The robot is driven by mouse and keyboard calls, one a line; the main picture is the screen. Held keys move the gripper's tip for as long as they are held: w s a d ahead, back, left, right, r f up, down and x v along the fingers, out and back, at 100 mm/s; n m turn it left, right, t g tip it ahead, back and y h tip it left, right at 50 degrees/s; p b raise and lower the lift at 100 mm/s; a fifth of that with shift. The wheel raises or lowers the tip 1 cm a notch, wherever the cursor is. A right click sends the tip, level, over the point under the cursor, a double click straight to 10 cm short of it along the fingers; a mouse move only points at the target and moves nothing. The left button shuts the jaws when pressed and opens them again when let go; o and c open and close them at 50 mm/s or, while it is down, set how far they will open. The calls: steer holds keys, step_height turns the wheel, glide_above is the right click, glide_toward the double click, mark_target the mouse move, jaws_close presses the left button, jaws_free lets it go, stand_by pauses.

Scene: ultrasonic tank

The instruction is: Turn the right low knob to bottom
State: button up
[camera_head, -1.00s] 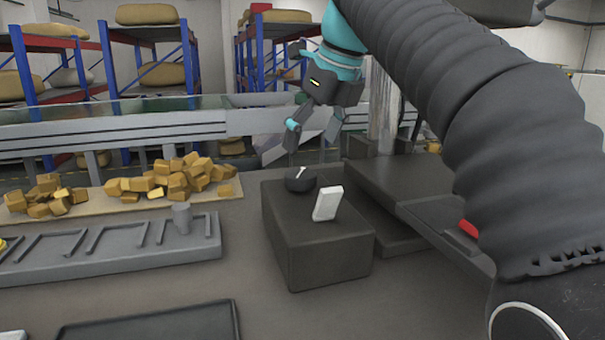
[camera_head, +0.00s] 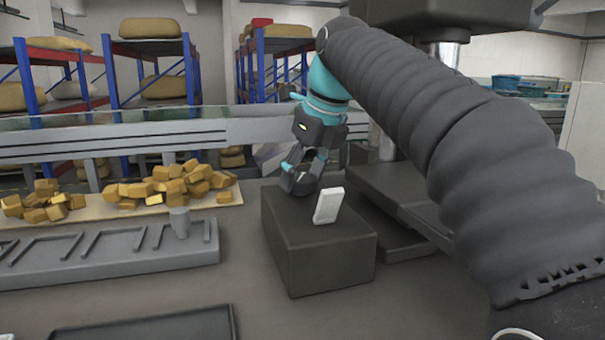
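A dark box (camera_head: 325,255) stands on the grey table in the middle of the view. A white slab-like piece (camera_head: 328,205) stands tilted on its top. My gripper (camera_head: 298,184) is low over the box's back left top, just left of the white piece. The round dark knob with a white mark, seen there a second ago, is now hidden behind my gripper. I cannot tell whether the fingers touch the knob, or how far apart they are. The knob's present angle is hidden.
A grey slotted tray (camera_head: 110,262) with a small grey cylinder (camera_head: 180,222) lies left of the box. Several yellow-brown blocks (camera_head: 170,186) lie on a board behind it. A dark tray (camera_head: 150,328) is at the front. Dark platforms (camera_head: 395,200) stand at right.

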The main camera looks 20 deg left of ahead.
steer(key=shift+c, duration=1.4)
steer(key=shift+p, duration=0.4)
steer(key=shift+r+n+g+p, duration=0.15)
steer(key=shift+n+g+p, duration=0.15)
steer(key=shift+n+p, duration=0.4)
steer(key=shift+w+n+g+p, duration=0.1)
steer(key=shift+n+g+p, duration=0.2)
steer(key=shift+n+p, duration=0.35)
steer(key=n, duration=0.2)
steer(key=n+g, duration=0.1)
steer(key=shift+w+f+n+y, duration=0.15)
steer(key=shift+f+n+y, duration=0.05)
steer(key=shift+n+y, duration=0.15)
steer(key=shift+n+g, duration=0.8)
steer(key=shift+n, duration=1.1)
